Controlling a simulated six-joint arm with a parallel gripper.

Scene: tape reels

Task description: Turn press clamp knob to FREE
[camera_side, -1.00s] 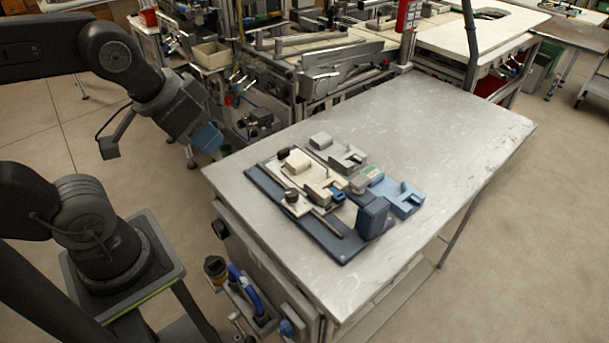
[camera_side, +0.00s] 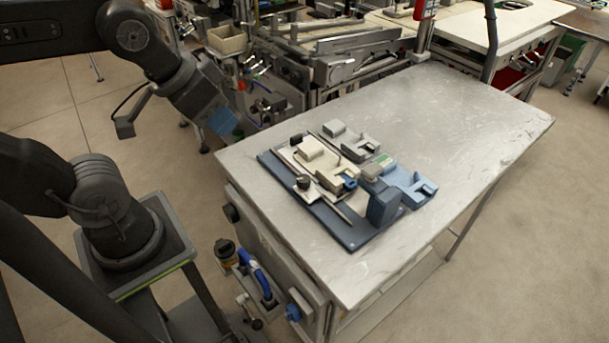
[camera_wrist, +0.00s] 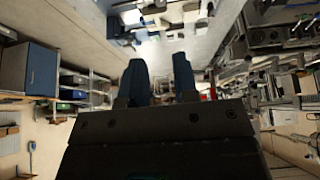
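A blue fixture board (camera_side: 335,231) lies on the metal table and carries cream, grey and blue blocks. A dark round knob (camera_side: 303,182) stands on a cream plate near the board's left edge. Another small dark part (camera_side: 296,139) sits behind it. I cannot tell for sure which is the press clamp knob, and no FREE marking or knob angle is readable. My gripper (camera_side: 222,122) hangs left of the table, well apart from the board. In the wrist view its two blue fingers (camera_wrist: 160,62) are apart, with nothing between them.
A tall blue block (camera_side: 383,206) rises from the board's front right, and a light blue piece (camera_side: 412,186) lies beside it. The metal table (camera_side: 470,120) is bare to the right and back. A cluttered workbench (camera_side: 340,60) stands behind the table.

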